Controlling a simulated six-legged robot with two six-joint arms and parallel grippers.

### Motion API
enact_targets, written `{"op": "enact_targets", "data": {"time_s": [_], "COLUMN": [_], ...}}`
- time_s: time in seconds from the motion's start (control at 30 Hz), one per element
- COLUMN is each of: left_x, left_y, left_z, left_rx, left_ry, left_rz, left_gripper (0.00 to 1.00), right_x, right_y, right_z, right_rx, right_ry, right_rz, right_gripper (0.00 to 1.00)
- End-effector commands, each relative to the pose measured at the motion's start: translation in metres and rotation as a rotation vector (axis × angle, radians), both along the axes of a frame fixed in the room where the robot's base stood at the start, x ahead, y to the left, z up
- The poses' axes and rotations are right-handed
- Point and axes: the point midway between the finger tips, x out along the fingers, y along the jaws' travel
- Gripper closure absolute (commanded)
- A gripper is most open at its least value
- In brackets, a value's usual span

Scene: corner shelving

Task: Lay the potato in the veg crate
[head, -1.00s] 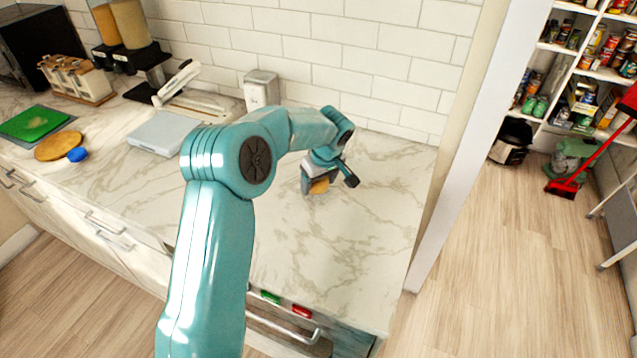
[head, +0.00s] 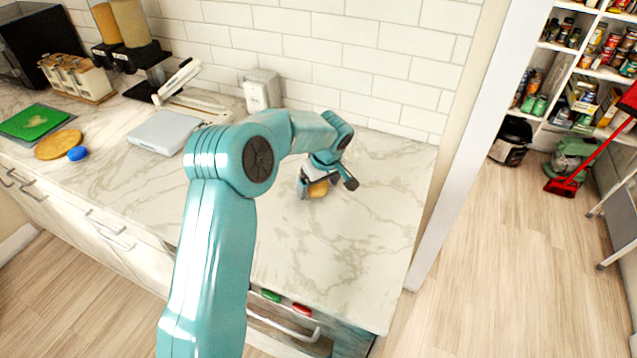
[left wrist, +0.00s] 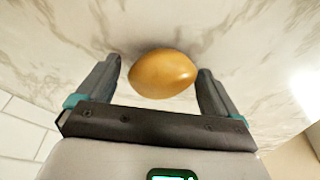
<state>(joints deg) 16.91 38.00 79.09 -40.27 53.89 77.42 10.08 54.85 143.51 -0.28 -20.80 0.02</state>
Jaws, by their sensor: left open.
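The potato (head: 318,189) is a yellow-brown oval lying on the marble counter (head: 330,265). In the left wrist view the potato (left wrist: 162,74) sits between the fingertips of my left gripper (left wrist: 158,66). The jaws are open, with a clear gap on the left; on the right the finger is very close, and I cannot tell whether it touches. In the head view my left gripper (head: 328,186) is low over the counter around the potato. I see no veg crate in either view. My right gripper is not in view.
A white tiled wall (head: 350,60) stands behind the counter. A grey box-like scale (head: 164,132), a white canister (head: 262,91) and a cutting board (head: 34,122) are to the left. Small green (head: 271,295) and red (head: 302,310) items show near the front edge. The counter's right part is bare.

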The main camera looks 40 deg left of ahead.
Motion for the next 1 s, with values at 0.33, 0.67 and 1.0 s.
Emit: {"op": "enact_targets", "data": {"time_s": [0.33, 0.67, 1.0], "left_x": [-0.005, -0.009, -0.014], "left_y": [-0.02, -0.03, -0.059], "left_z": [0.074, 0.115, 0.111], "left_rx": [0.001, 0.002, -0.112], "left_ry": [-0.005, 0.004, -0.096], "left_rz": [-0.001, -0.019, -0.717], "left_gripper": [0.06, 0.35, 0.4], "right_x": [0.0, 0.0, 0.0], "right_y": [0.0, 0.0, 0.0], "right_z": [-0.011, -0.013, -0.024], "right_rx": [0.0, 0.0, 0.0], "right_ry": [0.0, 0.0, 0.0], "right_rz": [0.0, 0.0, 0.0], "right_gripper": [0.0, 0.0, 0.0]}}
